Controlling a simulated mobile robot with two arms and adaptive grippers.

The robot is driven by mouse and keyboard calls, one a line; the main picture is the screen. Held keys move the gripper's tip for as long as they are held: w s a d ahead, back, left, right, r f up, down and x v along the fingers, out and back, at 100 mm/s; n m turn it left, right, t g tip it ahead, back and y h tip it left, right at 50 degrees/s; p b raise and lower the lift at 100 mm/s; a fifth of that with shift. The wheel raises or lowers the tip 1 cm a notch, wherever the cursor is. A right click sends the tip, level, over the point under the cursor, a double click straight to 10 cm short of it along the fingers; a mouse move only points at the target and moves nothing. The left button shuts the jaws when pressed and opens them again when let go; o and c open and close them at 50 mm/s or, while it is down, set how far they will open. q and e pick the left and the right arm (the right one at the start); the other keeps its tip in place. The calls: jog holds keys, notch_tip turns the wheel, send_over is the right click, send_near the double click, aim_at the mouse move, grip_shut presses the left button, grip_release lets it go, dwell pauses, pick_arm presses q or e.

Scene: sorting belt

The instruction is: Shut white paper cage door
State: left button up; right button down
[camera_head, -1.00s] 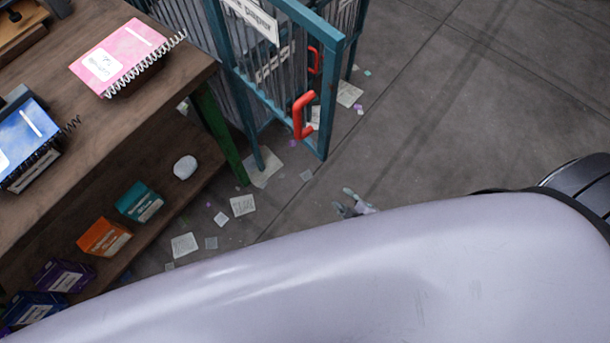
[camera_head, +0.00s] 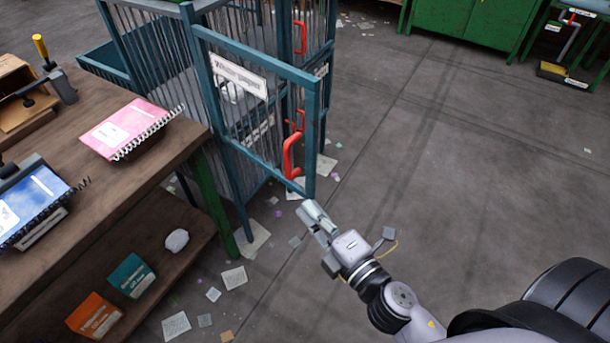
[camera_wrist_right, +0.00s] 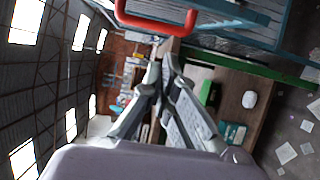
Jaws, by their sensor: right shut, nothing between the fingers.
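The teal barred cage door carries a white sign (camera_head: 238,75) reading "White paper" and a red handle (camera_head: 291,158) near its free edge (camera_head: 312,130). The door appears to stand swung out from the cage (camera_head: 160,45). How wide its gap is, I cannot tell. My right gripper (camera_head: 308,212) is shut and empty, just below the door's lower free corner in the head view. In the right wrist view, the shut fingers (camera_wrist_right: 167,62) point toward a red handle (camera_wrist_right: 150,18) at the top, apart from it. My left gripper is out of view.
A wooden workbench (camera_head: 165,155) with a pink notebook (camera_head: 125,128) and a blue one (camera_head: 30,205) stands left of the door. Paper scraps (camera_head: 233,277) litter the floor. A green cabinet (camera_head: 470,25) stands at the back.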

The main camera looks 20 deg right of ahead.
aim_at(290, 170)
jog(key=w+p, duration=0.2)
jog(key=w, duration=0.6)
jog(key=shift+w+d+p, duration=0.15)
jog(key=shift+d+p, duration=0.05)
jog(key=shift+p, duration=0.1)
jog(key=shift+w+d, duration=0.3)
jog(key=shift+d, duration=0.4)
jog(key=shift+d, duration=0.1)
